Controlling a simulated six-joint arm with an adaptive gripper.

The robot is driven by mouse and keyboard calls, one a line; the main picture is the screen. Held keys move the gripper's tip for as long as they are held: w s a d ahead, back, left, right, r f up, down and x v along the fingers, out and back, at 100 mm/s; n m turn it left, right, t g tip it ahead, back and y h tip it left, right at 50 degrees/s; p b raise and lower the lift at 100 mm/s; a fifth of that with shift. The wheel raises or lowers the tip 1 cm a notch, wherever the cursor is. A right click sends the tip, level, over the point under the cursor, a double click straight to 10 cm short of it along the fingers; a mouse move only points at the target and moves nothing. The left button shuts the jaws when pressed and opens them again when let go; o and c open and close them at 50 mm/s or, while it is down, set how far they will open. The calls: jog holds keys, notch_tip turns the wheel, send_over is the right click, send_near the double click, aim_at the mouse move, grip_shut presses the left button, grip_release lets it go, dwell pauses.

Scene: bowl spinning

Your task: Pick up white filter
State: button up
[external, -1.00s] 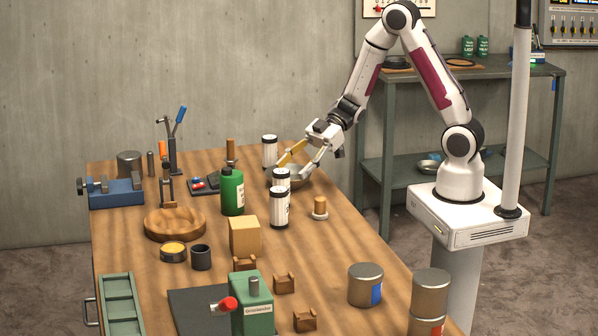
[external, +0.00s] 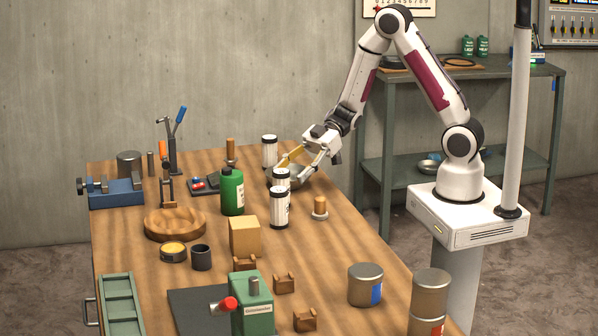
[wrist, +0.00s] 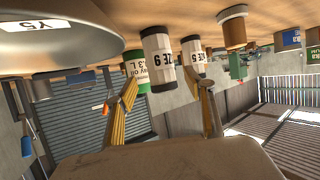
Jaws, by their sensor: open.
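Three white filters with black ends stand upright on the wooden table: a back one (external: 269,151), a middle one (external: 281,178) and a front one (external: 279,209). My gripper (external: 292,165) is open and empty beside the back filter and behind the middle one, above a metal bowl (external: 302,182). In the upside-down wrist view, two filters, a larger one (wrist: 158,58) and a smaller one (wrist: 192,62), show between and beyond my open fingers (wrist: 170,85). The bowl (wrist: 70,35) fills the upper left there. I cannot tell that either finger touches a filter.
A green bottle (external: 232,191) stands just left of the filters. A small tan-topped post (external: 320,206) stands to their right. A wooden block (external: 245,236) and a round wooden piece (external: 174,225) are nearer the front. The table's right-middle area is fairly clear.

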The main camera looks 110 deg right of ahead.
aim_at(281, 182)
jog(key=shift+w+a+f, duration=0.1)
jog(key=shift+w+a, duration=0.05)
jog(key=shift+w, duration=0.1)
jog(key=shift+r+x, duration=0.2)
jog(key=shift+x, duration=2.4)
jog(key=shift+a, duration=0.15)
jog(key=shift+s, duration=0.1)
jog(key=c, duration=1.3)
